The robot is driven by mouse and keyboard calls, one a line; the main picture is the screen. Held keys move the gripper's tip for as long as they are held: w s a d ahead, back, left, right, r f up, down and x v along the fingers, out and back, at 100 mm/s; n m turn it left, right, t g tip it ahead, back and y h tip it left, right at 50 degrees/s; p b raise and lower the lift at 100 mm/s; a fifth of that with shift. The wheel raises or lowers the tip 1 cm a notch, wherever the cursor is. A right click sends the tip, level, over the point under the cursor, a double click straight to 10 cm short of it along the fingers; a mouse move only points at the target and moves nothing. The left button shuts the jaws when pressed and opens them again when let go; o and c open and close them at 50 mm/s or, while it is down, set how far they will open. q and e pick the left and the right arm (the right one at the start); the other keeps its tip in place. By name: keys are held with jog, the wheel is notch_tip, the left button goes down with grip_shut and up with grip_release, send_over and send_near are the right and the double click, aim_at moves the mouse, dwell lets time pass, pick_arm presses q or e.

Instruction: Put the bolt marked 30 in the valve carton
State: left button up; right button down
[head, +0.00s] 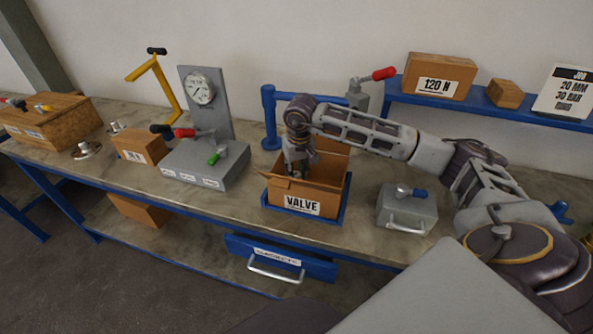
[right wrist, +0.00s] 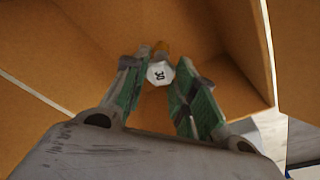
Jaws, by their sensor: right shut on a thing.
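The valve carton (head: 318,197) is an open cardboard box labelled VALVE, set in a blue tray on the workbench. My right gripper (head: 295,168) reaches down into its open top. In the right wrist view, the right gripper (right wrist: 160,80) is shut on the bolt marked 30 (right wrist: 160,73), a pale hexagonal head with the number on it. The carton's brown walls (right wrist: 215,35) surround the bolt and fingers in that view. The bolt is hidden in the head view. My left gripper is not in view.
A grey block with levers (head: 205,165) and a small box (head: 140,147) stand left of the carton. A grey case with a handle (head: 407,207) stands to its right. A blue shelf (head: 480,107) holding a 120 N box (head: 438,75) runs behind my right arm.

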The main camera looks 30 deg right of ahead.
jog(key=c, duration=1.1)
grip_release()
jog(key=shift+o, duration=0.2)
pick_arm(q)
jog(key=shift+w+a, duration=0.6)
pick_arm(e)
jog(key=shift+s+r, duration=0.2)
jog(key=shift+r, duration=1.1)
jog(key=shift+s+r, duration=0.2)
jog(key=shift+r, duration=1.15)
jog(key=shift+s+r, duration=0.2)
jog(key=shift+r, duration=1.1)
pick_arm(q)
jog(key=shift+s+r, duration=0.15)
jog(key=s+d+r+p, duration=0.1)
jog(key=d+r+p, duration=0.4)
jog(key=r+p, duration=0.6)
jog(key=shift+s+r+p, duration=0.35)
jog(key=shift+p, duration=0.2)
pick_arm(e)
notch_tip(320, 180, up, 12)
